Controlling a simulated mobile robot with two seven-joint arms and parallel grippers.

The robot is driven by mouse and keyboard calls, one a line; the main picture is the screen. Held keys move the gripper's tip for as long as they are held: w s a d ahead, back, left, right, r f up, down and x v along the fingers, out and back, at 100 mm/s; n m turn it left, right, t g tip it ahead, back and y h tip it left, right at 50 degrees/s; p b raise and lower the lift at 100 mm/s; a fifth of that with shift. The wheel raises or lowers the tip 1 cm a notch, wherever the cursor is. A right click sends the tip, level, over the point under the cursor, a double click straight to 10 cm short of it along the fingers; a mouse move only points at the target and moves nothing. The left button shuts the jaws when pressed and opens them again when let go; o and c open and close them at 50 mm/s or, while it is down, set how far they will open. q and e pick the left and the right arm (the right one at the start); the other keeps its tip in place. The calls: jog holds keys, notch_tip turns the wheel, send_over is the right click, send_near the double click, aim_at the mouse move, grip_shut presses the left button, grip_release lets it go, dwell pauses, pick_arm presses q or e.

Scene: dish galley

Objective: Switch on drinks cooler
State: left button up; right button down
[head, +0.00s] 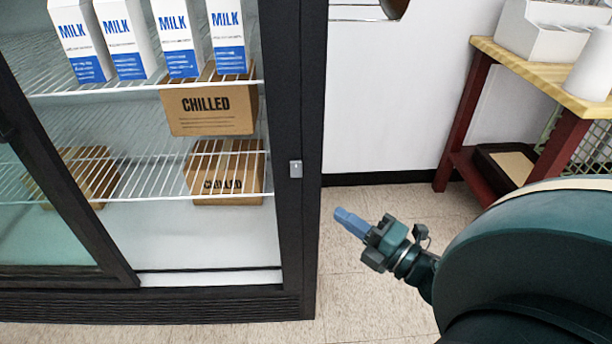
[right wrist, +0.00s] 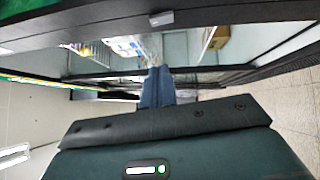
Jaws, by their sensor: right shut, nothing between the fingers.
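The drinks cooler (head: 312,105) is a black-framed cabinet filling the left of the head view. A small light-grey switch (head: 295,169) sits on its right frame post; it also shows in the right wrist view as a grey block (right wrist: 161,18) on the dark frame. My right gripper (head: 350,223) has blue fingers, shut and empty. It is to the right of the cooler's post and lower in the picture than the switch, apart from it. Its fingers (right wrist: 157,85) show in the wrist view below the switch. My left gripper is not in view.
Milk cartons (head: 176,38) and boxes marked CHILLED (head: 211,105) stand on the wire shelves. A dark-framed glass door (head: 50,215) covers the cooler's left part. A wood-topped table (head: 520,62) with red legs stands at the right. Tiled floor (head: 365,300) is clear between them.

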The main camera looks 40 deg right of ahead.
jog(key=p, duration=0.1)
send_near(292, 166)
jog(key=w+a, duration=0.3)
jog(key=a, duration=0.1)
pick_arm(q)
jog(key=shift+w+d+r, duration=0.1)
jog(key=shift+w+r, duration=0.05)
pick_arm(e)
jog(key=shift+w+d+r, duration=0.2)
jog(key=shift+w+d, duration=1.05)
jog(key=shift+w, duration=0.15)
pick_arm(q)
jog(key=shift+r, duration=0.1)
pick_arm(e)
jog(key=shift+r+p, duration=0.25)
jog(key=shift+p, duration=0.3)
jog(key=shift+w+d+f+m+g+p, duration=0.1)
jog(key=shift+w+m+g+p, duration=0.15)
jog(key=shift+p, duration=0.25)
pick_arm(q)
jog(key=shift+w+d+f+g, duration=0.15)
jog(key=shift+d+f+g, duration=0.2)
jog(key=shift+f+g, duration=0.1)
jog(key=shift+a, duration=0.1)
pick_arm(e)
jog(key=shift+s, duration=0.15)
